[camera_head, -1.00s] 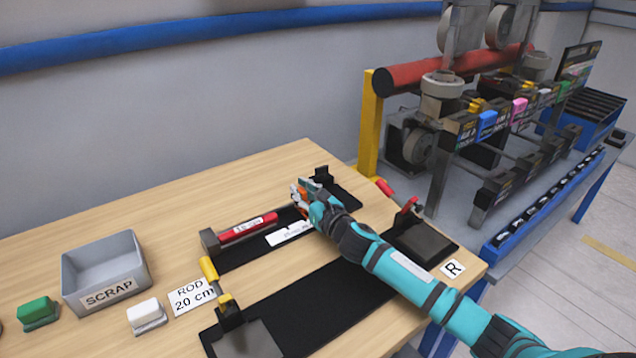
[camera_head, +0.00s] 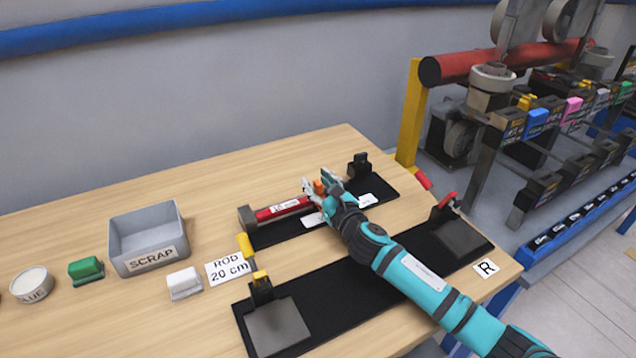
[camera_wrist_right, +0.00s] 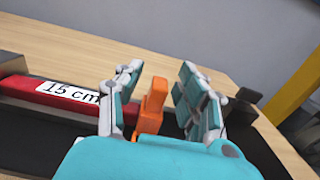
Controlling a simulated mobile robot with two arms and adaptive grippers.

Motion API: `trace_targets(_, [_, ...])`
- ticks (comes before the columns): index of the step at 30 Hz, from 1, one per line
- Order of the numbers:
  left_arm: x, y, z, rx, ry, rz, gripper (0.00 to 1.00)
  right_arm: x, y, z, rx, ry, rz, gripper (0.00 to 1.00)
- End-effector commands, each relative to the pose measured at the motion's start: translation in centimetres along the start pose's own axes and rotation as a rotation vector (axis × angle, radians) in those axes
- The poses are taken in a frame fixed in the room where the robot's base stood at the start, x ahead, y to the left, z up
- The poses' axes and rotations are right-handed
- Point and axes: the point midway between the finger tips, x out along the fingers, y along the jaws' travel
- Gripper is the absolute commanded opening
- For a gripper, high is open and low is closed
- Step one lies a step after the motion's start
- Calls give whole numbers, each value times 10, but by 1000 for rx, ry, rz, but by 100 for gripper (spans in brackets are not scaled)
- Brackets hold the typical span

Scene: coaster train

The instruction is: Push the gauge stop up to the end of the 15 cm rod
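The red rod (camera_head: 283,208), labelled 15 cm, lies along the back black fixture with its left end at a dark end block (camera_head: 247,218). It also shows in the right wrist view (camera_wrist_right: 45,90). The orange gauge stop (camera_wrist_right: 151,105) stands upright on that fixture, to the right of the rod. My right gripper (camera_head: 321,188) is around the stop, one finger on each side; a gap shows on the stop's right. My left gripper is out of view.
A front black fixture (camera_head: 335,300) lies under my right forearm. A dark upright block (camera_head: 359,165) stands at the back fixture's right end. The grey SCRAP bin (camera_head: 147,240), green block (camera_head: 86,270) and white block (camera_head: 184,284) stand left. A machine rack is at right.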

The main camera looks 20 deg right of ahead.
Motion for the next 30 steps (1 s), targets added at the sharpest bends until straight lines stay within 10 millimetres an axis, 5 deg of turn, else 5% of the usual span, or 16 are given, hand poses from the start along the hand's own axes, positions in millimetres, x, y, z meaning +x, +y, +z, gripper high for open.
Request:
trace_targets(8, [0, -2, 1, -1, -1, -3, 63, -15, -1, -1, -3, 2, -1, 38])
trace_targets(21, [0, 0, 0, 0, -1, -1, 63, -102, 0, -2, -2, 3, 1, 38])
trace_targets(30, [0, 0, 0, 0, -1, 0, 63, -120, 0, 0, -1, 0, 0, 38])
